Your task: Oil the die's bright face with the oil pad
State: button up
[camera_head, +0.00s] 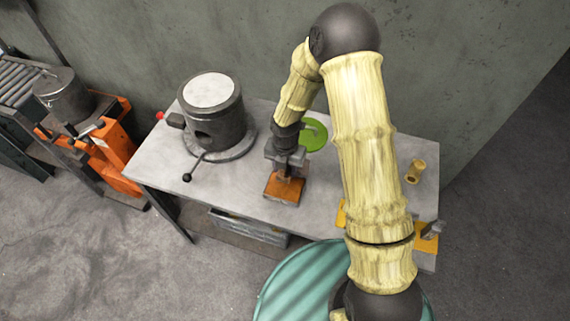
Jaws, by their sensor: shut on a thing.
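My gripper (285,163) points down over the middle of the grey table. It is shut on an orange-brown block (283,190), apparently the oil pad. The block is close over the table or on it; I cannot tell whether they touch. To its left stands a dark round drum (218,128) with a pale, bright disc-shaped top face (209,90), which looks like the die. The drum has a dark opening in its front and a lever with a black knob (187,177). My gripper is to the right of the drum and apart from it.
A green disc (315,136) lies behind my gripper on the table (240,190). A tan hollow cylinder (415,171) and an orange piece (427,243) are at the right. An orange stand (119,165) and a grey cylinder (64,95) are left of the table.

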aim_at(285, 186)
jog(key=shift+s, duration=0.15)
jog(key=shift+f+b, duration=0.3)
notch_tip(285, 186, down, 3)
jog(key=b, duration=0.2)
jog(key=shift+a+b, duration=0.1)
jog(key=shift+b, duration=0.3)
jog(key=shift+s+f+b, duration=0.1)
jog(key=shift+f+b, duration=0.6)
jog(key=shift+f, duration=0.1)
jog(key=shift+f+b, duration=0.35)
jog(key=shift+f, duration=0.05)
jog(key=shift+f, duration=0.4)
jog(key=shift+b, duration=0.3)
jog(key=shift+f, duration=0.15)
dwell(0.6)
